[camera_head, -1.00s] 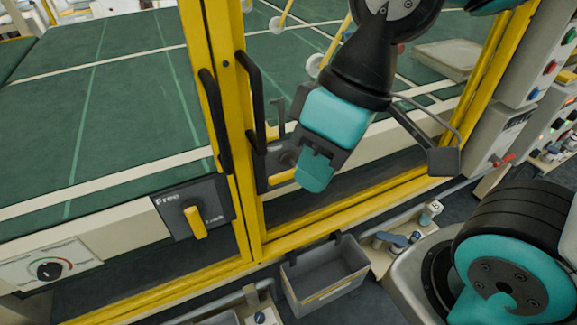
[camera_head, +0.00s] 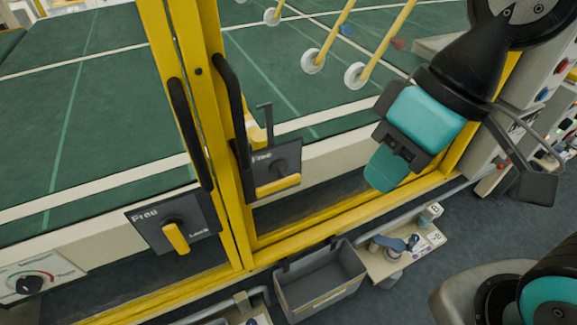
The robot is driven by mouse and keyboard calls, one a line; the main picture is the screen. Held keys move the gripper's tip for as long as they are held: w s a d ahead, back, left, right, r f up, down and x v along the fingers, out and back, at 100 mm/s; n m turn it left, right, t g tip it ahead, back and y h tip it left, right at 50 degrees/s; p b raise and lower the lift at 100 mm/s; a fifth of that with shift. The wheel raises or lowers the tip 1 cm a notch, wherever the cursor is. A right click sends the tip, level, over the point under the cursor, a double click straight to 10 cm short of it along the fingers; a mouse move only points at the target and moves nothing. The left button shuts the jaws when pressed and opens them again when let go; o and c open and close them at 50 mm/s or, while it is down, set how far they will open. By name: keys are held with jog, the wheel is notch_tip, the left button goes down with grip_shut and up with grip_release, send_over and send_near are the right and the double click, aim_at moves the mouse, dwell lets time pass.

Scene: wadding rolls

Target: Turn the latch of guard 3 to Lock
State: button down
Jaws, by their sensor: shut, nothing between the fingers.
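Two latch plates sit low on the yellow guard frames. The right latch plate (camera_head: 284,160) is dark and reads "Free" at its upper left. Its yellow handle (camera_head: 275,187) lies nearly level along the plate's lower part, and no "Lock" word can be read there. The left latch plate (camera_head: 148,228) reads "Free" and "Lock", and its yellow handle (camera_head: 176,238) points down, slightly right. No guard number is readable. My gripper (camera_head: 386,170), with teal fingers, is shut and empty, right of the right latch and apart from it.
Black bar handles (camera_head: 190,135) stand on the yellow posts between the latches. A grey bin (camera_head: 320,282) hangs below the frame, with a small shelf (camera_head: 405,252) to its right. A dial (camera_head: 30,284) is at lower left. Open space separates my gripper from the right latch.

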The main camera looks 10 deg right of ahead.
jog(key=n+h+p, duration=0.1)
jog(key=n+p, duration=0.2)
jog(key=n, duration=1.1)
send_over(268, 185)
jog(key=d, duration=0.3)
notch_tip(268, 185, down, 4)
jog(key=shift+w+d+g, duration=0.2)
jog(key=shift+w+g, duration=0.2)
jog(key=shift+w, duration=0.05)
jog(key=p+x, duration=0.1)
jog(key=x, duration=0.3)
jog(key=p+x, duration=0.1)
jog(key=x, duration=0.3)
jog(key=p+x, duration=0.2)
jog(key=x, duration=0.2)
jog(key=shift+d+f, duration=0.25)
jog(key=shift+d, duration=0.1)
jog(key=shift+f, duration=0.75)
